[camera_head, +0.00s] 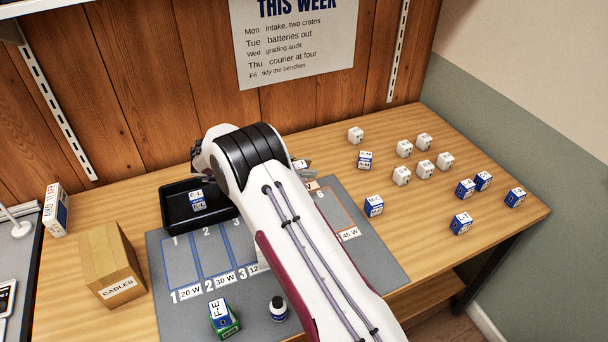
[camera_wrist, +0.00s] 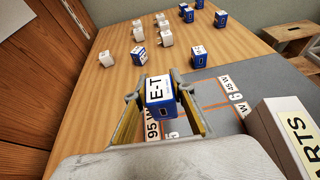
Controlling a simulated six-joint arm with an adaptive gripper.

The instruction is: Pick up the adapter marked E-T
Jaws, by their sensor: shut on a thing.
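The blue and white adapter marked E-T (camera_wrist: 160,90) is between the fingers of my gripper (camera_wrist: 161,108) in the wrist view. My gripper is shut on it, with its marked white face toward the camera. In the head view my gripper (camera_head: 306,167) is mostly hidden behind my arm, near the back edge of the grey mat (camera_head: 345,258). Only a small part of the adapter shows there. I cannot tell how far it is above the surface.
Several blue and white adapters (camera_head: 461,222) and white ones (camera_head: 402,175) stand on the right of the table. A black tray (camera_head: 176,226) holds an adapter (camera_head: 197,200). A cables box (camera_head: 110,262) stands left. A parts box (camera_wrist: 290,135) is at right in the wrist view.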

